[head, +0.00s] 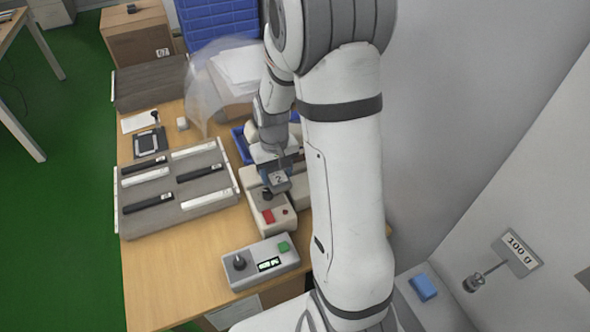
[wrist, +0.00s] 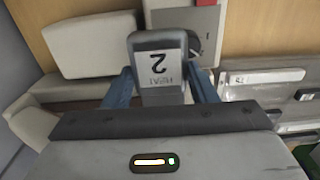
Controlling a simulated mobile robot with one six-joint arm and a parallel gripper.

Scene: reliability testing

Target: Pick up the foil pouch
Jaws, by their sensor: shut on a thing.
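In the head view my gripper (head: 276,165) is over the beige device with a red button (head: 268,216). I cannot tell whether the pouch touches the device. My arm hides part of the device and the table behind it.
A grey rack (head: 178,189) with black and white strips lies left on the wooden table (head: 165,272). A control box with a green button (head: 262,262) stands in front. A blue bin (head: 241,145) and a transparent dome (head: 207,90) are behind. The table's front left is clear.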

